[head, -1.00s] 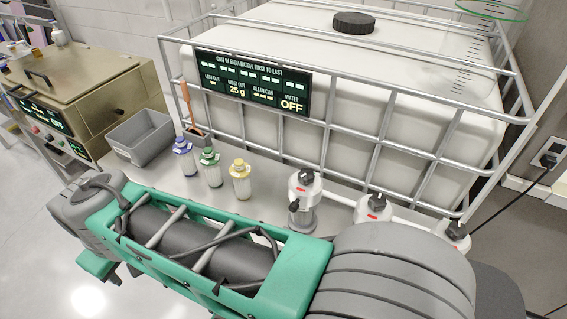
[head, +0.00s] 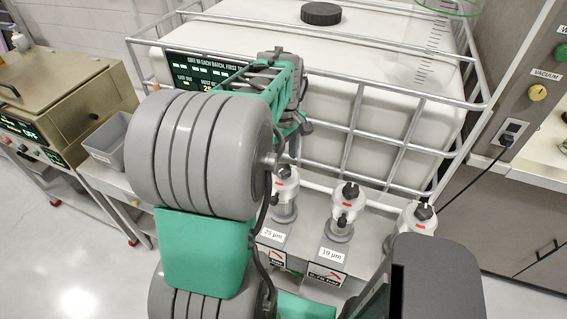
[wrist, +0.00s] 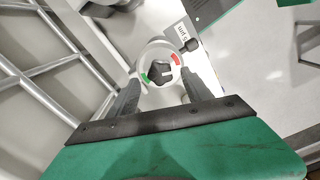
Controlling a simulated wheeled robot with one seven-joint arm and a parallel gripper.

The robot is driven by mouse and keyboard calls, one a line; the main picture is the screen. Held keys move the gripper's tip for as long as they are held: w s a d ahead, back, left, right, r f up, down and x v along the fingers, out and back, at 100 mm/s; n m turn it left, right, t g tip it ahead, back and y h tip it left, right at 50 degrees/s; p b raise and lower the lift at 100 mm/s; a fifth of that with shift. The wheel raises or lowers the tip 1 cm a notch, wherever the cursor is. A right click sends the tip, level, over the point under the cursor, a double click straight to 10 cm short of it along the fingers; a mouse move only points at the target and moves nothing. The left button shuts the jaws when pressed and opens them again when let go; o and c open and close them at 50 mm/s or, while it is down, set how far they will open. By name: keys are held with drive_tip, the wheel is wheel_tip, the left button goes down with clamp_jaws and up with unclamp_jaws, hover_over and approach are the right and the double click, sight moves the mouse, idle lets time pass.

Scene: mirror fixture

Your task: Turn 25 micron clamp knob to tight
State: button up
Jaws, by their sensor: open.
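The 25 micron housing (head: 285,190) stands behind the "25 µm" label (head: 273,235) in the head view; my arm hides part of its top. In the wrist view a black lobed knob (wrist: 158,73) sits on a white round cap, with a green mark at its lower left and a red mark at its upper right. A partly readable micron label (wrist: 184,33) lies beyond it. My gripper (wrist: 160,84) is open, with one dark finger on either side of the cap. I cannot tell whether the fingers touch it.
The 10 µm housing (head: 345,205) and a third housing (head: 417,218) stand to the right. A caged white tank (head: 400,75) rises close behind. A grey bin (head: 107,145) is at the left. The floor at lower left is clear.

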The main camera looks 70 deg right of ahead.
sight(283, 168)
wheel_tip(283, 168, down, 3)
drive_tip(key=shift+f, duration=0.2)
clamp_jaws()
idle(0.6)
